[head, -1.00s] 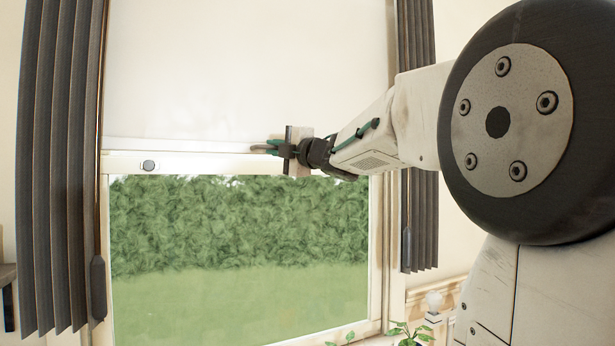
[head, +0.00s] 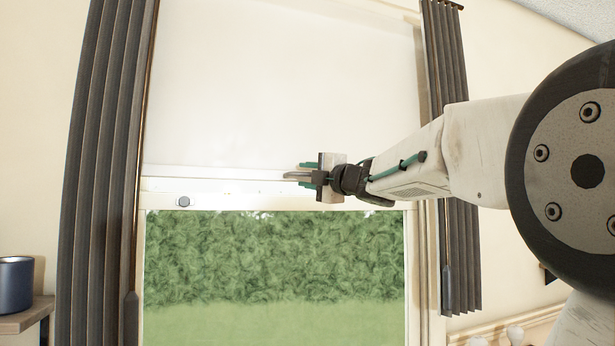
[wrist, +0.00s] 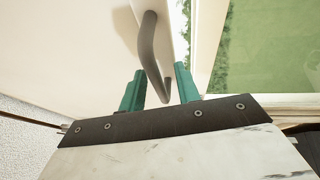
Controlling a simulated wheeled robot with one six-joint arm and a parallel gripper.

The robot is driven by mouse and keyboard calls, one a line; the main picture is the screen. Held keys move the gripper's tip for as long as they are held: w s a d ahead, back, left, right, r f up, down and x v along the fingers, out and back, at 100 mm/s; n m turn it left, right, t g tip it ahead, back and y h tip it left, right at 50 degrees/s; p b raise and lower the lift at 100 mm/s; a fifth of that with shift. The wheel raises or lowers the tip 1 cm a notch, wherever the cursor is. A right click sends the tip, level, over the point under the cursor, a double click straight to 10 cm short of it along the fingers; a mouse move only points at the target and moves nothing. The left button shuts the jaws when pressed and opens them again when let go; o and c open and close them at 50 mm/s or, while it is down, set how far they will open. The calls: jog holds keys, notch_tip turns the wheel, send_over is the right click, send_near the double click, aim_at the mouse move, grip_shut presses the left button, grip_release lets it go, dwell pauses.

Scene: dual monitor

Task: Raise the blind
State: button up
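The white blind (head: 270,95) covers the upper part of the window, and its pale bottom rail (head: 215,173) hangs just above the window's cross bar. A grey bent handle (head: 300,178) sticks out from the rail. In the wrist view the handle (wrist: 150,55) runs down between the two green fingers of my gripper (wrist: 160,85). The fingers stand apart with visible gaps on both sides of the handle, so my gripper is open around it. In the head view my gripper (head: 309,171) is at the rail's right part, and its body hides part of the rail.
Dark curtains hang at the left (head: 100,150) and right (head: 452,150) of the window. A dark blue cup (head: 16,284) stands on a shelf at the lower left. Clear glass shows a hedge (head: 280,255) below.

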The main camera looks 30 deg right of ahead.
jog(key=v, duration=0.7)
jog(key=shift+s, duration=0.4)
jog(key=shift+f, duration=0.1)
